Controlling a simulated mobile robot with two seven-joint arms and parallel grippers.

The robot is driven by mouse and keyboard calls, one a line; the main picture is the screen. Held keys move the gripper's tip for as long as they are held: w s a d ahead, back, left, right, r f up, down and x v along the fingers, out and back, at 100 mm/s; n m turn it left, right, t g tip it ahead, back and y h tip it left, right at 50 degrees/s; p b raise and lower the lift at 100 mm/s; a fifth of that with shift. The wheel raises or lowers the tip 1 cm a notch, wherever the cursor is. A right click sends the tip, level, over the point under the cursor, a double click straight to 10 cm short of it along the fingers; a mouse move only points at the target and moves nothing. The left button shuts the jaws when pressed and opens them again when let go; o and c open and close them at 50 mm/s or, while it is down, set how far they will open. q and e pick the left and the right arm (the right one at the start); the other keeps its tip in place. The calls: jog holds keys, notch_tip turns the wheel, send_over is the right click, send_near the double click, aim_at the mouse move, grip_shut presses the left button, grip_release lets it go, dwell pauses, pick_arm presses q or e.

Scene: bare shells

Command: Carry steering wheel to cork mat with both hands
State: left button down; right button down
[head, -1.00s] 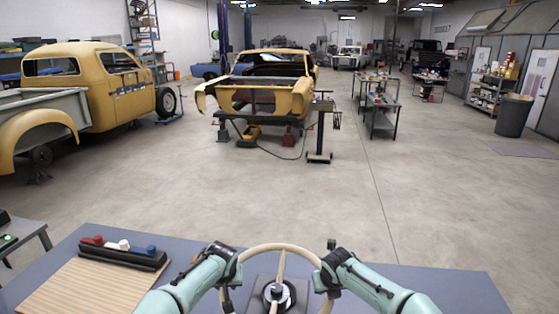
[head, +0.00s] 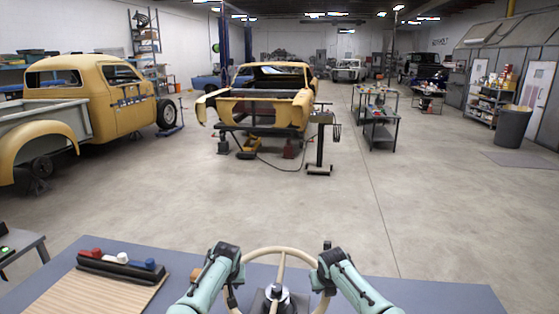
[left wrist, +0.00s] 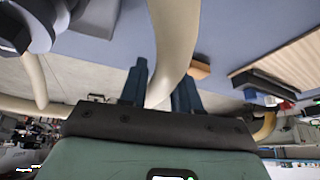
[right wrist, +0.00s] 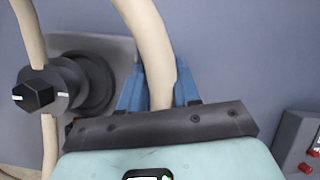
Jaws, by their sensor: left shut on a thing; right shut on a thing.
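The cream steering wheel (head: 283,251) is between my two arms above the grey-blue table, its rim overlapping the table's far edge. Its hub (head: 277,293) is silver and black. My left gripper (head: 235,274) is shut on the rim's left side; the rim passes between its blue fingers in the left wrist view (left wrist: 160,88). My right gripper (head: 322,278) is shut on the right side, also seen in the right wrist view (right wrist: 160,92). A tan striped mat (head: 85,298), likely the cork mat, lies on the table at left.
A black rack (head: 120,268) with red, white and blue pieces lies along the mat's far edge. A small brown block (left wrist: 200,70) is near the left gripper. A grey plate with a dark round mount (right wrist: 112,60) is under the hub. A red-knobbed box (right wrist: 300,142) is at right.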

pick_arm(q)
jog(key=shift+w, duration=0.5)
pick_arm(e)
jog(key=shift+w, duration=0.5)
